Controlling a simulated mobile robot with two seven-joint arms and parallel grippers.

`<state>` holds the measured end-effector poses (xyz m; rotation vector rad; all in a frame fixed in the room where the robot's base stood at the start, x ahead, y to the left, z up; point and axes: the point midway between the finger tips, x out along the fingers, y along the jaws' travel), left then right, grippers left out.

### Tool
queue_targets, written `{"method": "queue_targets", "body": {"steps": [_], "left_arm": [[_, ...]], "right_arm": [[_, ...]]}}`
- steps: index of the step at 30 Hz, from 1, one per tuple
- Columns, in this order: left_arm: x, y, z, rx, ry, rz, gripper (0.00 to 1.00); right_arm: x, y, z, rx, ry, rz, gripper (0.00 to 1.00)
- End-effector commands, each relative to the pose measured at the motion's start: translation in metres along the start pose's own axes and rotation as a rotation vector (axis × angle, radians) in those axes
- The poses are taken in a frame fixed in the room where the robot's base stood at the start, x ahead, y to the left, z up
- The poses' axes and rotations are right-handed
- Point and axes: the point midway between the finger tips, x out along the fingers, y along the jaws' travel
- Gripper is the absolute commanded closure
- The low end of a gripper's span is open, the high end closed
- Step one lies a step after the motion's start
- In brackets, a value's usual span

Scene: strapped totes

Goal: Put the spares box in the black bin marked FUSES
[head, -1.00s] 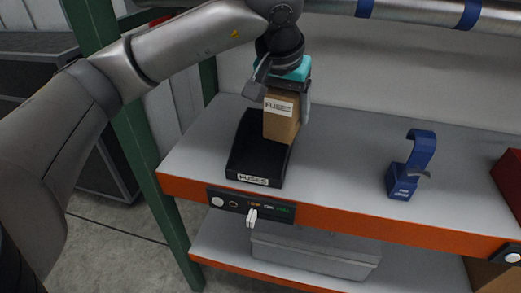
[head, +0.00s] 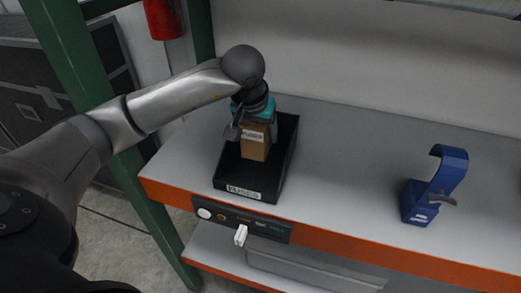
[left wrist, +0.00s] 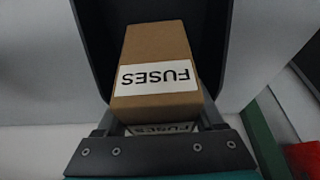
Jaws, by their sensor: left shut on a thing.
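The spares box is a brown cardboard box (head: 256,149) with a white FUSES label. My left gripper (head: 256,130) is shut on its upper part, with a finger on each side, and holds it roughly upright. The box is over or inside the black bin (head: 279,176), which has a FUSES label on its front. I cannot tell whether the box touches the bin floor. In the left wrist view the box (left wrist: 158,58) and its label fill the middle, between dark shapes. My right gripper is not in view.
The bin stands on a grey shelf (head: 345,185) with an orange front edge. A blue hook-shaped stand (head: 420,200) is to the right, with clear shelf between. A control strip with a white tag (head: 240,235) hangs on the front edge. A green post (head: 85,90) stands at left.

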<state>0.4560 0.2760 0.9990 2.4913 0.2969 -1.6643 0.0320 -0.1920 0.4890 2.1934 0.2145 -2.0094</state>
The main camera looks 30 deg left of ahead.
Motion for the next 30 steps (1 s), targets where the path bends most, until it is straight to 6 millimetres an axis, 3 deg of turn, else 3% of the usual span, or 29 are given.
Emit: {"method": "queue_targets", "body": {"steps": [12, 24, 25, 30], "left_arm": [[0.043, 0.001, 0.018, 0.000, -0.001, 0.002, 0.97], [0.048, 0.000, 0.019, 0.000, 0.002, 0.001, 0.97], [0.047, 0.001, 0.019, 0.001, 0.001, 0.001, 0.27], [0.046, 0.001, 0.019, 0.000, 0.000, 0.001, 0.08]], "right_arm": [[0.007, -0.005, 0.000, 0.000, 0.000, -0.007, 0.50], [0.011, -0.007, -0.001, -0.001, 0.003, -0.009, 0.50], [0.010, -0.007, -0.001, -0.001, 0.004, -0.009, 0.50], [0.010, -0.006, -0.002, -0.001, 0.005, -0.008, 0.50]]}}
